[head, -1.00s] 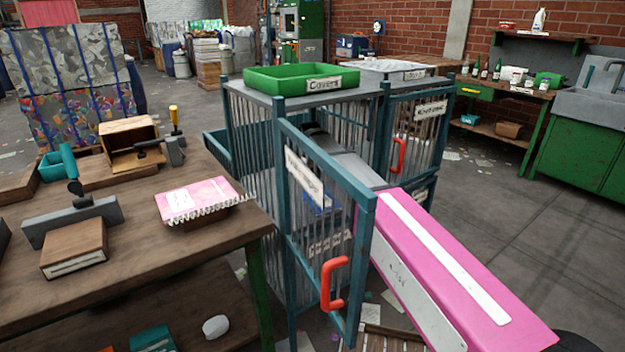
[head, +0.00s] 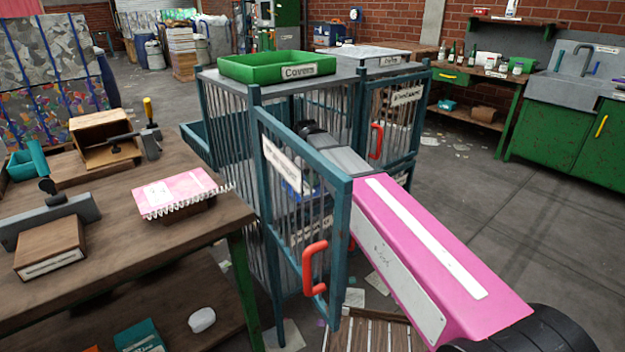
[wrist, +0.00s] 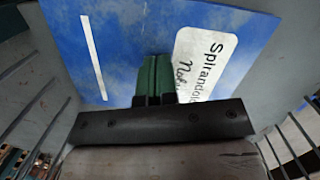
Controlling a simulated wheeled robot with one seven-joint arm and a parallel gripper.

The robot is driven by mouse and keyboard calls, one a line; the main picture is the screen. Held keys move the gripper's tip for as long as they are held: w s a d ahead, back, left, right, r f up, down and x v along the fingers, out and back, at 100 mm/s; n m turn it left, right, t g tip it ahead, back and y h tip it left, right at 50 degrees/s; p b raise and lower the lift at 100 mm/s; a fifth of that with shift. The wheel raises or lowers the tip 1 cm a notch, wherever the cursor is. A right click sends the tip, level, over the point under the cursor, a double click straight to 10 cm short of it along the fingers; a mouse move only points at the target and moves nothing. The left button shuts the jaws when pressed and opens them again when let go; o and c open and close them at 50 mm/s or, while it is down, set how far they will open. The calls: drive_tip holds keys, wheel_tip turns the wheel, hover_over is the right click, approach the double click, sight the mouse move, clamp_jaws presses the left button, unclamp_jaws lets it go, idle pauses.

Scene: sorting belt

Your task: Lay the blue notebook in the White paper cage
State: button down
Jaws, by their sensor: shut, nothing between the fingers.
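The blue notebook (wrist: 135,32) fills the upper wrist view, with a white stripe and a white label reading "Spirandola". My gripper (wrist: 154,72) is shut, its green fingers together in front of the notebook cover and nothing between them. I cannot tell whether the fingertips touch the cover. Grey walls and bars surround the notebook. In the head view, the near barred cage (head: 305,148) has its door open and a white label too oblique to read surely. My pink arm reaches in past the door. A small blue patch shows through the bars; my gripper is hidden there.
The open door with its red handle (head: 314,268) stands close beside my arm. A green Covers tray (head: 277,66) sits on top. A workbench (head: 110,240) with a pink spiral notebook (head: 177,190) is at left. Clear floor (head: 480,200) lies right.

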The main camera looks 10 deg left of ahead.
drive_tip(key=w+a, duration=0.2)
drive_tip(key=a, duration=0.1)
drive_tip(key=w+a, duration=0.3)
drive_tip(key=a, duration=0.1)
drive_tip(key=w+a+f, duration=0.1)
drive_tip(key=w+a, duration=0.1)
drive_tip(key=a, duration=0.2)
drive_tip(key=shift+w+a, duration=0.15)
drive_tip(key=shift+a, duration=0.1)
drive_tip(key=shift+r, duration=0.75)
drive_tip(key=shift+a, duration=0.15)
drive_tip(key=w+a, duration=0.2)
drive_tip(key=a, duration=0.1)
drive_tip(key=w+a, duration=0.2)
drive_tip(key=a, duration=0.1)
drive_tip(key=w+a, duration=0.2)
drive_tip(key=a, duration=0.1)
drive_tip(key=shift+w+a+r, duration=0.15)
drive_tip(key=shift+a, duration=0.2)
